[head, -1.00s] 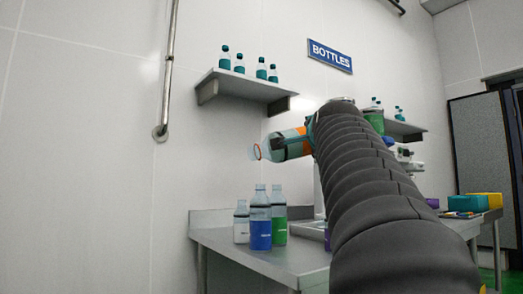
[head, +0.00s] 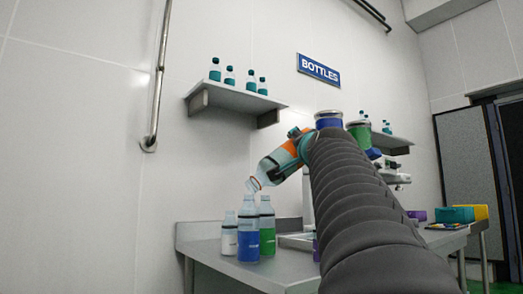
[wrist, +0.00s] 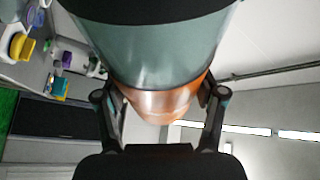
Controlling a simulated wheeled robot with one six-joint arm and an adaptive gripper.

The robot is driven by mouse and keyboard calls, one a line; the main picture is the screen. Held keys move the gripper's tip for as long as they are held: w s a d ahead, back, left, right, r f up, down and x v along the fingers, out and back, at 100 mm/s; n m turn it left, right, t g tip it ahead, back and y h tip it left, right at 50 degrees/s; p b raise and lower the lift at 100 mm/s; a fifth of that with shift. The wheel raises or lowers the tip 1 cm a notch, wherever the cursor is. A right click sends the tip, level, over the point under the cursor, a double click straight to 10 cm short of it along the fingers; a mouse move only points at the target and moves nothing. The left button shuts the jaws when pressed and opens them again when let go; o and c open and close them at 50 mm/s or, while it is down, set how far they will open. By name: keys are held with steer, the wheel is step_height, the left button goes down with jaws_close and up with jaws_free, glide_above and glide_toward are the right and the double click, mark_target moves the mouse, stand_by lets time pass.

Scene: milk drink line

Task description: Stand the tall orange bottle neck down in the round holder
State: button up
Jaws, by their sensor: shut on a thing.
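The tall orange bottle (head: 274,167) is clear with an orange band. My gripper (head: 300,146) is shut on it, above the steel table, and the bottle tilts with its open neck pointing down and left. In the wrist view the bottle (wrist: 155,55) fills the upper middle, with its orange part (wrist: 160,102) between the two fingers of my gripper (wrist: 162,108). The round holder cannot be made out in these frames; my arm hides part of the table.
Bottles with white (head: 229,236), blue (head: 248,235) and green (head: 267,230) labels stand on the table (head: 215,262), just below the held bottle's neck. A wall shelf (head: 236,98) with several small bottles is above. Coloured bins (head: 455,214) stand at the right.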

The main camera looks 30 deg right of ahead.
steer(key=shift+n+t+y, duration=0.45)
steer(key=shift+n+t, duration=0.1)
steer(key=shift+n, duration=0.9)
steer(key=shift+n+t+y, duration=0.45)
steer(key=shift+n+t, duration=0.1)
steer(key=shift+n, duration=0.9)
steer(key=shift+n+y, duration=0.3)
steer(key=shift+n, duration=0.6)
steer(key=n+t+y, duration=0.1)
steer(key=n, duration=0.2)
steer(key=n+t+y, duration=0.1)
steer(key=n+y, duration=0.1)
steer(key=n, duration=0.2)
steer(key=shift+y, duration=0.3)
steer(key=s+a+r, duration=0.4)
steer(key=s+a, duration=0.3)
steer(key=s, duration=0.5)
steer(key=shift+a, duration=0.2)
